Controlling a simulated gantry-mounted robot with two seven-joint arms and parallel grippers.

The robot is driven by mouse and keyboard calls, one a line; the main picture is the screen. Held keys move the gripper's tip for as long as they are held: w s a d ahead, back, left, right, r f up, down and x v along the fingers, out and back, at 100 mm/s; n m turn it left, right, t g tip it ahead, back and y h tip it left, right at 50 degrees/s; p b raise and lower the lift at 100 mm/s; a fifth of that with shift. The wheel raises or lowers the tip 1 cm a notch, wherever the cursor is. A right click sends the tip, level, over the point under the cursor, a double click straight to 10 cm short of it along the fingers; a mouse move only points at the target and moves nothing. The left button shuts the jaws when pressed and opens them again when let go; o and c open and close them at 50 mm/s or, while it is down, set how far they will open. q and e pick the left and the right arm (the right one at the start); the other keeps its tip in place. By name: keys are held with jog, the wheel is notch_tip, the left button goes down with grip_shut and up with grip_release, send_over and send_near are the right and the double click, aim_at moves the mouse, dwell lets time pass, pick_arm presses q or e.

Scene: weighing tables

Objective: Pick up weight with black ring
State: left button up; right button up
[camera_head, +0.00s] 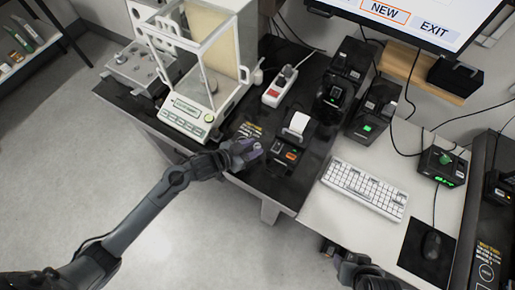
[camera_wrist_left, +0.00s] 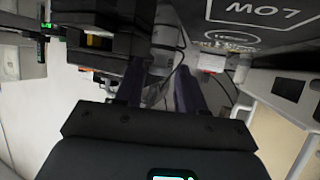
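I cannot make out a weight with a black ring in either view. A grey metal block (camera_head: 140,66) with small knobs on it, too small to identify, sits left of the balance (camera_head: 205,75). My left gripper (camera_head: 246,150) is over the front edge of the dark table, right of the balance's front. In the left wrist view its two fingers (camera_wrist_left: 160,92) stand apart with nothing seen between them. My right gripper (camera_head: 345,260) is at the bottom, below the keyboard; its fingers are too unclear to read.
A small printer (camera_head: 293,133) with white paper stands just right of my left gripper. A power strip (camera_head: 280,86) lies behind it. A white keyboard (camera_head: 365,189) and a mouse (camera_head: 432,245) are on the right. Cables hang at the back. The floor in front is clear.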

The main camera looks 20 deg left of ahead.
pick_arm(q)
jog(key=shift+w+d+f, duration=0.25)
jog(key=shift+w, duration=0.1)
jog(key=shift+c, duration=0.5)
grip_shut()
